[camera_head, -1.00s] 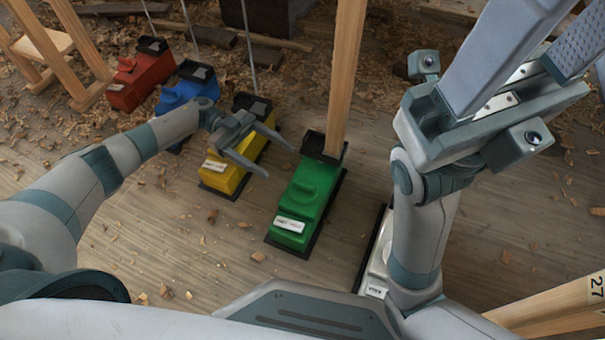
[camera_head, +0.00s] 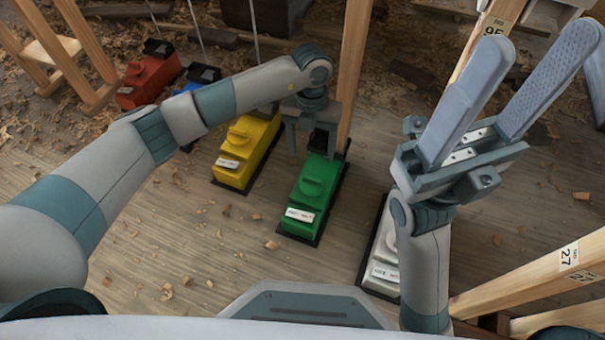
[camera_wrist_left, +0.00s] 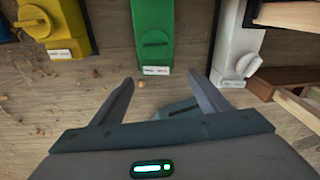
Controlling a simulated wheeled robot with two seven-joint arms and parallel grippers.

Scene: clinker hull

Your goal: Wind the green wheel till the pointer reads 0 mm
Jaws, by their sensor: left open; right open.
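The green wheel unit (camera_head: 313,196) stands on a dark base on the floor, with a round green wheel (camera_head: 313,186) on top and a white label (camera_head: 299,215) at its near end. A wooden post rises at its far end. My left gripper (camera_head: 303,142) hangs by its far end, fingers pointing down, open and empty. In the left wrist view, the green wheel (camera_wrist_left: 155,43) shows ahead of the open fingers (camera_wrist_left: 160,90), apart from them. My right gripper (camera_head: 540,70) is open and empty, pointing up on the right. I cannot make out a pointer reading.
Similar yellow (camera_head: 245,150), red (camera_head: 150,77) and white (camera_head: 384,255) units stand alongside; the blue one (camera_head: 200,85) is mostly hidden by my left arm. Wooden beams (camera_head: 560,268) cross the lower right. Shavings litter the floor.

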